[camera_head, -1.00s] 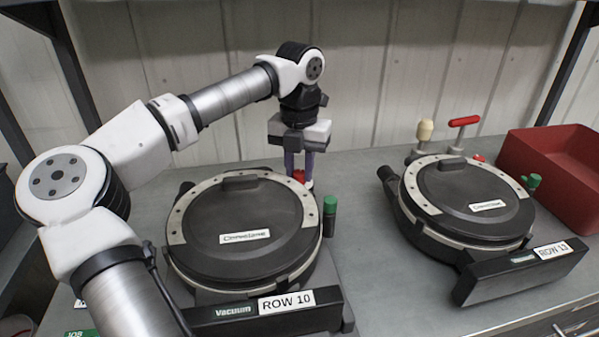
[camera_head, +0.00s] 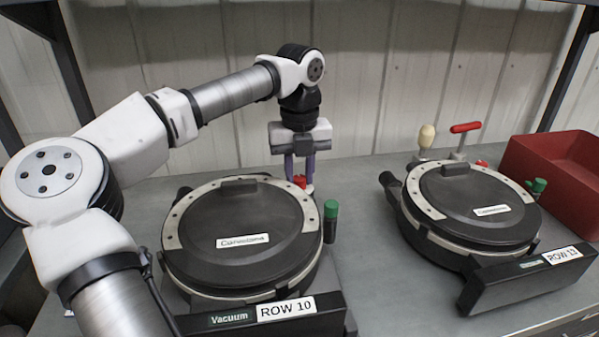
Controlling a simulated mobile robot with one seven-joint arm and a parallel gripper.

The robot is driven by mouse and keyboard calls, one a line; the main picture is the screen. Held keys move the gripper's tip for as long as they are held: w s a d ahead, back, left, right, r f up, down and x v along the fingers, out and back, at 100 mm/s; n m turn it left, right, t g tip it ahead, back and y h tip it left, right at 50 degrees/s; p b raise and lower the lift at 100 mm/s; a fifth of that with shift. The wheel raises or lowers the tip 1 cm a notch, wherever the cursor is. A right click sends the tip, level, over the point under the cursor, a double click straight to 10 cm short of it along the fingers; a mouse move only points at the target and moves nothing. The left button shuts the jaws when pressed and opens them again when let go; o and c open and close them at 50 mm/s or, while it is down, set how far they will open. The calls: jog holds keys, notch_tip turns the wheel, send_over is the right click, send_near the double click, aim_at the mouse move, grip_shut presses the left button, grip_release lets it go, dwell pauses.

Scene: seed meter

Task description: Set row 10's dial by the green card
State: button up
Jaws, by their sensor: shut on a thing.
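The row 10 meter (camera_head: 228,280) is a round black unit with a lid in the middle of the view, with a ROW 10 label (camera_head: 285,308) on its front. At its back right, a small red knob (camera_head: 299,181) shows at the tips of my gripper (camera_head: 300,177). My gripper points down, shut on this red knob, which I take to be the dial. The fingers partly hide it, and no scale marks can be read. The green card is not in view now.
A green-capped post (camera_head: 330,215) stands just right of the gripper. The row 13 meter (camera_head: 470,262) stands to the right, with a cream knob (camera_head: 426,135) and a red T-handle (camera_head: 466,127) behind it. A red bin (camera_head: 560,165) is at far right. Bare bench lies between the meters.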

jog(key=o, duration=1)
